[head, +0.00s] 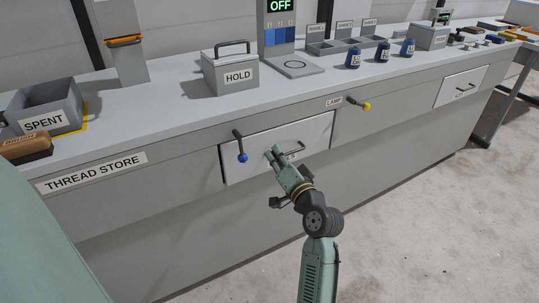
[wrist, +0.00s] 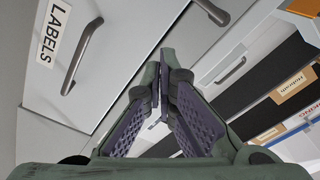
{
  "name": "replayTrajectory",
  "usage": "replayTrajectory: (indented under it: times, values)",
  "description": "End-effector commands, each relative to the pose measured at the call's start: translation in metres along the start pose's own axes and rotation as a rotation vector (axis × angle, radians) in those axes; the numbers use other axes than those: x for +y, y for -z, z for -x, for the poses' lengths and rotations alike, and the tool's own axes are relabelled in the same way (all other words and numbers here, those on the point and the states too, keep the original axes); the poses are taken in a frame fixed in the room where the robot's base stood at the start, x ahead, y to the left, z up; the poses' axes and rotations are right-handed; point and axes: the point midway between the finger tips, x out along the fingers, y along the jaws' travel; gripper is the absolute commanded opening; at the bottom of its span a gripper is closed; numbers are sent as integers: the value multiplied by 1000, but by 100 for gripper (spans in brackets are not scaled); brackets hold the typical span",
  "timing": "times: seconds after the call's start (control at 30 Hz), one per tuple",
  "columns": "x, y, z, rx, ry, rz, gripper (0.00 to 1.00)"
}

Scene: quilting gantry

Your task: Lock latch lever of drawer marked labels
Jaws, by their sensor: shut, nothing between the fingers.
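The drawer marked labels (head: 305,133) is in the front of the long counter in the head view. Its LABELS sign reads clearly in the wrist view (wrist: 52,32), beside a grey bar handle (wrist: 82,52). The latch lever (head: 238,142), a dark arm with a blue knob, hangs downward over the drawer's upper left. My gripper (head: 272,154) is shut and empty in front of the drawer, right of the blue knob and apart from it. It partly covers the drawer's sign and handle in the head view. The closed fingers (wrist: 160,75) fill the wrist view's middle.
Another drawer (head: 462,85) is farther right. The HOLD box (head: 231,72), SPENT bin (head: 42,104) and blue spools (head: 383,53) stand on the counter. The floor (head: 430,220) at right is clear.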

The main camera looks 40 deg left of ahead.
Motion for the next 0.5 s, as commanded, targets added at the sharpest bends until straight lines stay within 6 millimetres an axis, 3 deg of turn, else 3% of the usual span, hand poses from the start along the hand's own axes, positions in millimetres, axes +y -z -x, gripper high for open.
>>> replayTrajectory:
  times: [0.2,0.5]
  values:
    - [3,-3,48,1,1,-1,0]
    - [1,-2,72,-2,1,-1,0]
